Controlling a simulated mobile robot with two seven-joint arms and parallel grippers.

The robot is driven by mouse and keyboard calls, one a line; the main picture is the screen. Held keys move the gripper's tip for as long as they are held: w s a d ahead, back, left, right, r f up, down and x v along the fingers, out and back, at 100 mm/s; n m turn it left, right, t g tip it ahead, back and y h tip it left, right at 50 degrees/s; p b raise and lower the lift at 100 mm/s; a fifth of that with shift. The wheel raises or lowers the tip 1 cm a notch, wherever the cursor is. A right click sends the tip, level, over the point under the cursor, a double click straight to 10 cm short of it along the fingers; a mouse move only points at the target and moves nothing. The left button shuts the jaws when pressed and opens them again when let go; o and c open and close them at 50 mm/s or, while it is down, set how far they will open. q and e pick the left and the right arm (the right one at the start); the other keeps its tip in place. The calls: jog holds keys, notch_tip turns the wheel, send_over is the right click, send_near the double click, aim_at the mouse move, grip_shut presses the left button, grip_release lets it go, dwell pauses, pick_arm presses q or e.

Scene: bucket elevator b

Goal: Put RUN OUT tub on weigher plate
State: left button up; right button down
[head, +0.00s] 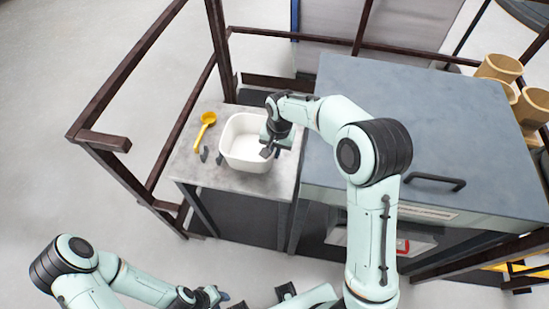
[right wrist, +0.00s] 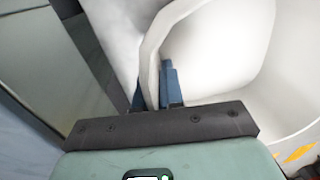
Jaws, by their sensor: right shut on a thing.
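A white, open tub (head: 243,150) sits on or just above the small grey table (head: 205,178); I cannot tell which. No RUN OUT lettering is readable on it. My right gripper (head: 268,148) is at the tub's right rim. The right wrist view shows the tub's wall (right wrist: 210,45) running between the dark-blue fingers (right wrist: 160,85) of the right gripper, which is shut on it. My left gripper (head: 222,295) is low in the head view, away from the tub, and its jaw state is unclear. I cannot pick out a weigher plate.
A yellow scoop (head: 205,124) lies left of the tub, with small dark pieces (head: 204,154) near it. A large blue-grey cabinet (head: 410,110) stands close on the right, with tan buckets (head: 499,68) at its far side. Brown railings (head: 130,85) enclose the table's left and back.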

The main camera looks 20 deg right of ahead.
jog(key=shift+f, duration=2.15)
jog(key=shift+f, duration=0.1)
jog(key=c, duration=1.7)
grip_release()
jog(key=shift+f, duration=0.15)
jog(key=o, duration=0.4)
jog(key=shift+o, duration=0.2)
